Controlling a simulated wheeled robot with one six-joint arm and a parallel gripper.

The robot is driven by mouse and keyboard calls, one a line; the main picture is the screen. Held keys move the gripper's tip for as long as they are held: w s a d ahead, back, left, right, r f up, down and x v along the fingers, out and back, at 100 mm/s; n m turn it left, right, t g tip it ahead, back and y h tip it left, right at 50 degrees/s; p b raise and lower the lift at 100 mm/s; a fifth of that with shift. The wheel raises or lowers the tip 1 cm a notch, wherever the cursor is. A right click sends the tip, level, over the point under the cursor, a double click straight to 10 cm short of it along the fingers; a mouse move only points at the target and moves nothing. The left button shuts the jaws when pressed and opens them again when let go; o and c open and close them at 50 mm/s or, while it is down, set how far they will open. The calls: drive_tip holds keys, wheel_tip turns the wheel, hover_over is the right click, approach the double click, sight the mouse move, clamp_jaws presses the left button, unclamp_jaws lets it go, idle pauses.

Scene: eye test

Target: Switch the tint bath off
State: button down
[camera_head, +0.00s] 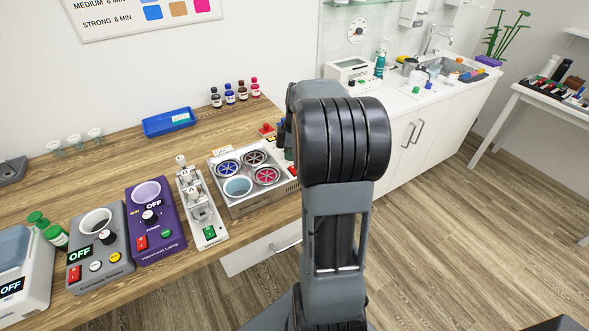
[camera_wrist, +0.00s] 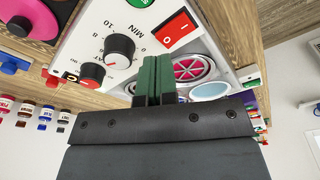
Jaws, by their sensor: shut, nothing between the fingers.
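The tint bath (camera_head: 236,206) is a metal box with several round pots, one light blue, on the wooden counter. My arm hides its control panel in the head view. I cannot tell which side of the switch is pressed or whether the green piece is lit. My gripper (camera_wrist: 156,64) is shut and empty, its green fingertips just below the switch in the picture. A gap or contact cannot be told.
Left of the bath stand a small white device (camera_head: 209,233), a purple lamp box (camera_head: 165,246) and a grey box (camera_head: 108,273), close together. The floor right of the counter is clear.

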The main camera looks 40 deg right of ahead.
sight(291, 167)
drive_tip(key=shift+f+b, duration=0.9)
drive_tip(key=shift+f, duration=0.3)
idle(0.4)
drive_tip(key=shift+r, duration=0.1)
wheel_tip(291, 167, up, 7)
drive_tip(key=p, duration=0.5)
idle(0.3)
idle(0.5)
